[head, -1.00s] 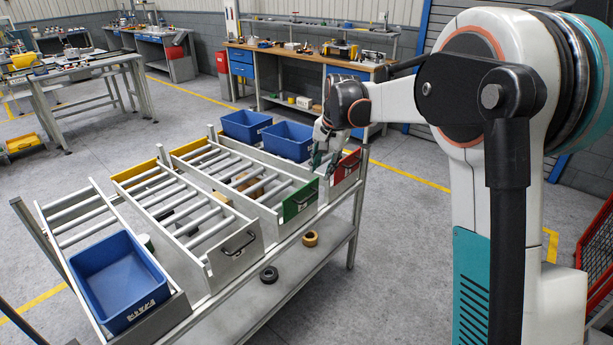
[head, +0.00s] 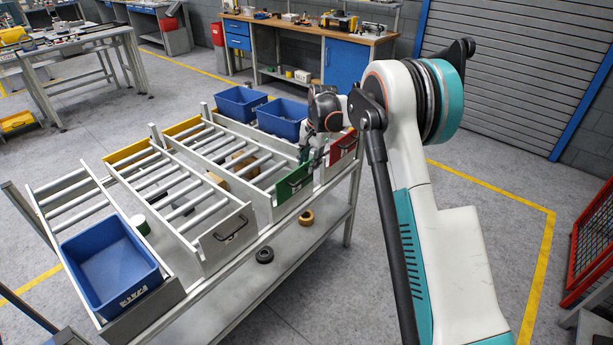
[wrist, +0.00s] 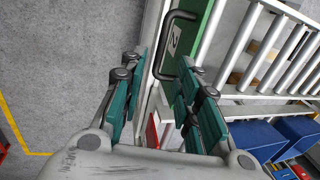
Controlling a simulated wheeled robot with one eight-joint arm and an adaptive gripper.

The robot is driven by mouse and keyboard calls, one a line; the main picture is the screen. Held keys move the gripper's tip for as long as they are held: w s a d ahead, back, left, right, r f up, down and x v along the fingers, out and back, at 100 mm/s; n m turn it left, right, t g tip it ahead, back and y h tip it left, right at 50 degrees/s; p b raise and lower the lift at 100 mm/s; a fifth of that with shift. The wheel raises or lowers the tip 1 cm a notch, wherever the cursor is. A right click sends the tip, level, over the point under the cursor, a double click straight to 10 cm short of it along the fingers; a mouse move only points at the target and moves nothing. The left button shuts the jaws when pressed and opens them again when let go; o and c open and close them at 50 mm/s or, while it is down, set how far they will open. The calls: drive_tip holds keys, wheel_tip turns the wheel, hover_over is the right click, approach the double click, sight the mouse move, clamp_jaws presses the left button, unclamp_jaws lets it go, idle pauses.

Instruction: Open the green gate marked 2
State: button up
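The green gate (head: 285,191) closes the front end of a roller lane and stands upright. My gripper (wrist: 158,70) is open, with teal finger pads apart. The near end of the handle lies between the fingertips in the picture; I cannot tell whether they touch it. In the head view my gripper (head: 309,158) is just above and behind the green gate's right end.
A red gate (head: 343,150) stands right of the green one. A plain grey gate (head: 226,237) with a handle is to the left. Blue bins (head: 240,102) sit on the rack's far side; another (head: 108,267) is at front left.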

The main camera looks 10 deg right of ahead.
sight(306, 178)
drive_tip(key=f, duration=0.4)
drive_tip(key=w+f+b, duration=0.1)
drive_tip(key=f, duration=0.1)
drive_tip(key=shift+a+f, duration=0.2)
drive_tip(key=shift+a, duration=0.15)
clamp_jaws()
